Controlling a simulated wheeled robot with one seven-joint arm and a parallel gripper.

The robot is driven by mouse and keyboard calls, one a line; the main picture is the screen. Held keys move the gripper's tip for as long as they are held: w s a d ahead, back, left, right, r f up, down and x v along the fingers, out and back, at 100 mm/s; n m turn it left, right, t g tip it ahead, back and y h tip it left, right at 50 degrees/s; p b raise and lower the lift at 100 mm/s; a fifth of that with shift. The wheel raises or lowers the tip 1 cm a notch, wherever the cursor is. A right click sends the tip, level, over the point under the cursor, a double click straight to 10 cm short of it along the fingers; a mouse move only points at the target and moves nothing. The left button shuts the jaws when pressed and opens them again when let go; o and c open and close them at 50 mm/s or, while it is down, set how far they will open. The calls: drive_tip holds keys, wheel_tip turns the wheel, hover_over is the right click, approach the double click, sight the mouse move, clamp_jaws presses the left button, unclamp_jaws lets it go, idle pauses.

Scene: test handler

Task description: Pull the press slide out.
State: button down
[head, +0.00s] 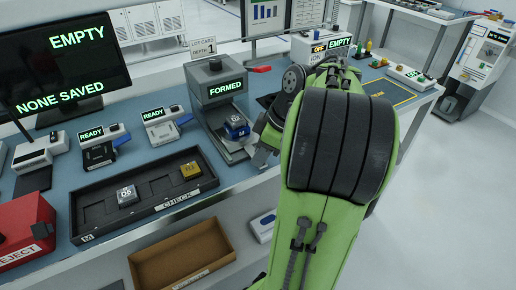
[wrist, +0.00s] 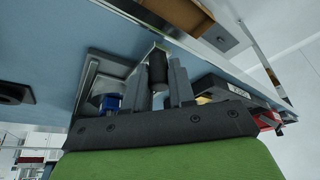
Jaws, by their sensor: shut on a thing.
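The press (head: 212,72) is a grey machine with a green "FORMED" display, standing at the back of the bench. Its light grey slide (head: 238,154) sticks out from the press front toward the bench edge. A blue part (head: 236,131) sits on the slide near the press. My gripper (wrist: 158,88) is at the slide's front end, shut on a black upright handle (wrist: 157,68) between its two fingers. In the wrist view the blue part (wrist: 112,102) shows beside one finger. In the head view my green arm hides most of the gripper and the handle.
A black CHECK tray (head: 150,213) with a grey and a yellow block lies left of the slide. Two READY devices (head: 97,150) stand behind it. A red REJECT box (head: 25,228) is at far left. An open brown box (head: 180,258) sits below the bench edge.

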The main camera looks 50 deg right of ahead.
drive_tip(key=shift+w, duration=0.1)
drive_tip(key=c, duration=1)
unclamp_jaws()
drive_tip(key=shift+o, duration=0.2)
drive_tip(key=p+v, duration=1)
drive_tip(key=v, duration=0.5)
drive_tip(key=shift+s+r+p, duration=0.25)
drive_tip(key=shift+r+p, duration=0.1)
drive_tip(key=shift+p, duration=0.05)
